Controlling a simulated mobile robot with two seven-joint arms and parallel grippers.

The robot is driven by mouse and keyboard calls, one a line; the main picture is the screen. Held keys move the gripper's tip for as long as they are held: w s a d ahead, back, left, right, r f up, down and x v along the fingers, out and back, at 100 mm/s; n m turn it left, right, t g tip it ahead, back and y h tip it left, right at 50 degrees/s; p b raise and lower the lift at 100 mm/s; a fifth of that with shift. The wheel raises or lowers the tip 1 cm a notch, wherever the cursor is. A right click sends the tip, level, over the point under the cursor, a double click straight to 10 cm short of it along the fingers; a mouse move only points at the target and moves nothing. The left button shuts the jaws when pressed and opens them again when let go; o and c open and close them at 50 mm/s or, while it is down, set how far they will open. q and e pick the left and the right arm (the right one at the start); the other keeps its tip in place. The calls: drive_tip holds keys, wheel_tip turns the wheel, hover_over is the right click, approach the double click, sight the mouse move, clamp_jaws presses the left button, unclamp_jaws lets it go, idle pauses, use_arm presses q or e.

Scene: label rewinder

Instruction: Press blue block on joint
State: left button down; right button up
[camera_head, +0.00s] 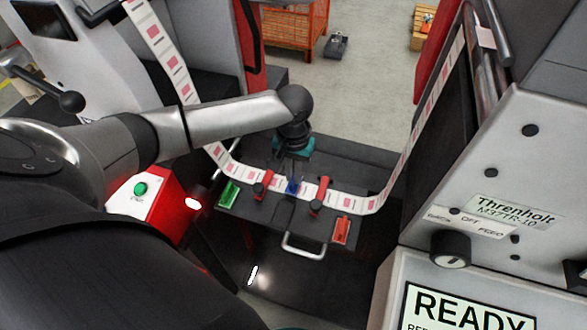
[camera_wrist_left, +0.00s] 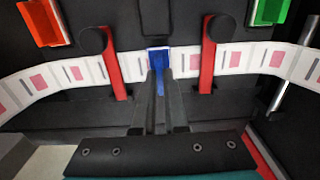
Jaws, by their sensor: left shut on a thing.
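The blue block (camera_head: 293,188) is at the label web (camera_head: 338,198) on the dark splicing plate (camera_head: 268,212), between two red clamps. It also shows in the left wrist view (camera_wrist_left: 158,56), at the tips of my left gripper (camera_wrist_left: 158,76). My left gripper (camera_head: 293,180) points down at the web and is shut on the block. The block overlaps the white strip, and any joint under it is hidden. I cannot tell whether the block presses on the strip or sits just above it. My right gripper is not in view.
A red clamp stands on the left (camera_head: 263,184) and another on the right (camera_head: 320,195), close beside the block. A green piece (camera_head: 229,194) and a red piece (camera_head: 341,231) lie at the plate's ends. A metal handle (camera_head: 303,248) is in front. A green button (camera_head: 140,188) is at left.

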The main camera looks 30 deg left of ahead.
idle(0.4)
use_arm(q)
drive_tip(key=shift+f+p, duration=0.1)
drive_tip(key=shift+p, duration=0.4)
drive_tip(key=shift+f, duration=0.5)
idle(1.3)
wheel_tip(320, 180, up, 5)
drive_tip(key=p, duration=0.6)
idle(0.6)
wheel_tip(320, 180, up, 3)
drive_tip(key=p, duration=0.4)
drive_tip(key=shift+r+p, duration=0.1)
drive_tip(key=shift+p, duration=0.3)
